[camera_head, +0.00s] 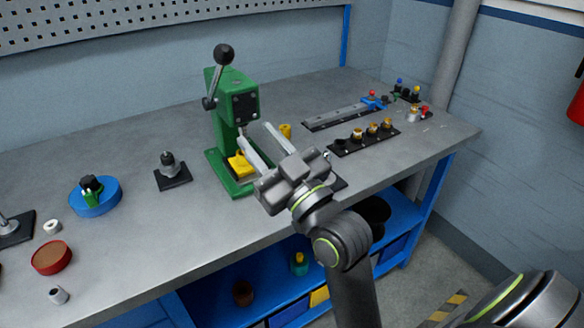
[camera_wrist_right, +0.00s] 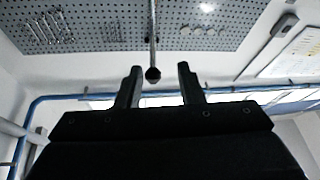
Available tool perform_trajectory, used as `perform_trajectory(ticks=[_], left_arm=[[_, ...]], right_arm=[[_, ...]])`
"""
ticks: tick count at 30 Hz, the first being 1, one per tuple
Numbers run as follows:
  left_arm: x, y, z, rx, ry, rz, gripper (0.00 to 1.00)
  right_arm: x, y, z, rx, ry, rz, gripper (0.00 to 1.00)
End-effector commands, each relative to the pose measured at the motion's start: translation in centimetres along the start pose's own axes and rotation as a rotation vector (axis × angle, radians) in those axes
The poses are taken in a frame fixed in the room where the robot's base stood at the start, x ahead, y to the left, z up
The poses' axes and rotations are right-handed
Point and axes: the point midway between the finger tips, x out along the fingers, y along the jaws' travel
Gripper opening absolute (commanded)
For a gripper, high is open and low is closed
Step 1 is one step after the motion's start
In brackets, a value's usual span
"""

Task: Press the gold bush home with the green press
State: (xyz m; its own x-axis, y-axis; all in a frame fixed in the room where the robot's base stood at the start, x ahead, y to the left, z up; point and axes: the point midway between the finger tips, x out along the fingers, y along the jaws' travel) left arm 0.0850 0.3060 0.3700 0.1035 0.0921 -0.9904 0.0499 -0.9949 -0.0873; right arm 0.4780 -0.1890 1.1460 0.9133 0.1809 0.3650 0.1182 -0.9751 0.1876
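The green press (camera_head: 222,127) stands on the bench, its lever with a black knob (camera_head: 223,54) raised. A yellow block-like part (camera_head: 240,166) sits low at the press's front; I cannot tell whether the gold bush is in it. My right gripper (camera_head: 254,133) is in front of the press, its fingers apart and nothing seen between them in the head view. In the right wrist view the open fingers (camera_wrist_right: 158,84) frame a dark ball (camera_wrist_right: 153,74) on a thin rod beyond them; I cannot tell whether they touch it. My left gripper is out of view.
A yellow cylinder (camera_head: 285,130) stands right of the press. A black rack (camera_head: 345,149) holds gold-topped parts. A long grey rail (camera_head: 335,117) lies behind it.

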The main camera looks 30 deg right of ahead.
Motion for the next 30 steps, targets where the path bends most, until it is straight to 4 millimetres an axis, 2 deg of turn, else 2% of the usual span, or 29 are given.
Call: perform_trajectory(ticks=[1,8,18,30], left_arm=[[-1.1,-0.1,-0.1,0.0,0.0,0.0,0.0],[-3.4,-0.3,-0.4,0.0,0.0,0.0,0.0],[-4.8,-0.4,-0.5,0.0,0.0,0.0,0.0],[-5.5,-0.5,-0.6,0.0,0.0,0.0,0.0]], right_arm=[[-0.2,0.1,-0.3,0.003,-0.007,0.0,0.34],[-2.0,0.3,-0.5,0.006,-0.007,0.014,0.34],[-5.6,0.1,-0.1,0.004,-0.005,0.008,0.34],[-7.7,0.0,-0.1,0.004,-0.003,0.01,0.34]])
